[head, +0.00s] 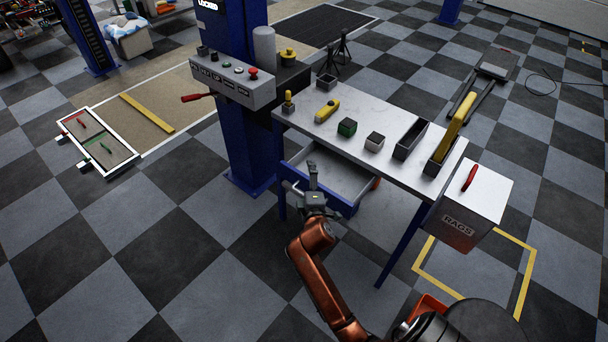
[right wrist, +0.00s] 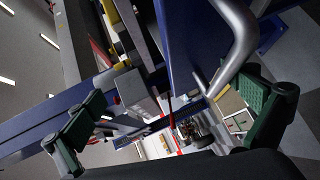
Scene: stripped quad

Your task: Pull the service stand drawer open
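The service stand (head: 375,125) has a grey top and blue legs. Its drawer (head: 335,178), blue-fronted with a grey inside, is pulled part way out, and its inside looks empty. My right gripper (head: 303,182) is at the drawer's front, by the grey handle (head: 292,188). In the right wrist view the right gripper (right wrist: 172,98) has its green-padded fingers wide apart. The silver handle bar (right wrist: 238,40) shows nearer the right finger, and I see no grip on it. My left gripper is not in view.
On the stand top are a green block (head: 347,128), a yellow-handled tool (head: 327,111) and open bins (head: 411,139). A rags box (head: 468,212) is at the right end. A blue post with a control box (head: 232,83) stands left. Floor in front is clear.

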